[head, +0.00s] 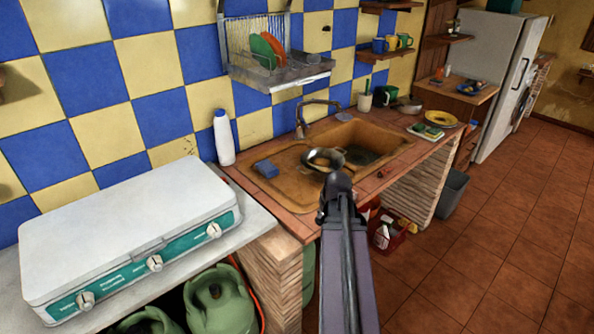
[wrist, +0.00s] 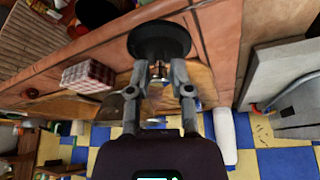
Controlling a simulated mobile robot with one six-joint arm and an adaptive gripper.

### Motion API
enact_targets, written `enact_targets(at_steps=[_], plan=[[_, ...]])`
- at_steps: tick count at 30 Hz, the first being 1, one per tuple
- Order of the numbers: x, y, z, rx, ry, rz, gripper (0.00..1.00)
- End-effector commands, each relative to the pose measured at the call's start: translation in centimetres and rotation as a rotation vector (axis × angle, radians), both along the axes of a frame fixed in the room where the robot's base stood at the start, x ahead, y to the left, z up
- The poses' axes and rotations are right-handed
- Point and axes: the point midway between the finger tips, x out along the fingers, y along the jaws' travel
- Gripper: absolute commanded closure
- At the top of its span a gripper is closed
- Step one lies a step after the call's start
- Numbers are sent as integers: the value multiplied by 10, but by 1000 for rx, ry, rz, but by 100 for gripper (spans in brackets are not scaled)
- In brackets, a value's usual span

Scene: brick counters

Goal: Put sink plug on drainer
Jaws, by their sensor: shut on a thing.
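In the wrist view my gripper (wrist: 159,72) is shut on the sink plug (wrist: 160,38), a black round disc with a short metal stem between the fingertips. The plug is held clear of the fingers' ends, with the counter behind it. In the head view my own arm reaches toward the sink's front edge and hides the fingertips and plug. The drainer could be the metal wall rack (head: 281,76) holding green and orange plates, or the sink's ribbed drainboard (head: 285,180); I cannot tell which.
The brown sink has a tap (head: 318,108), a round metal pan (head: 323,159) and a blue sponge (head: 265,168). A white bottle (head: 224,138) stands left of it. A white stove (head: 130,230) is on the left counter. A plate and sponges (head: 430,130) lie on the right.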

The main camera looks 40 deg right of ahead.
Motion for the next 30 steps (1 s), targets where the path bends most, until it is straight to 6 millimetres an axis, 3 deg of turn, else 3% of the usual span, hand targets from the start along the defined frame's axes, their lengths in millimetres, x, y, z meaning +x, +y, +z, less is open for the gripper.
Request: enact_targets(at_steps=[14, 30], plan=[[19, 4, 0, 0, 0, 16, 100], [112, -26, 0, 0, 0, 19, 100]])
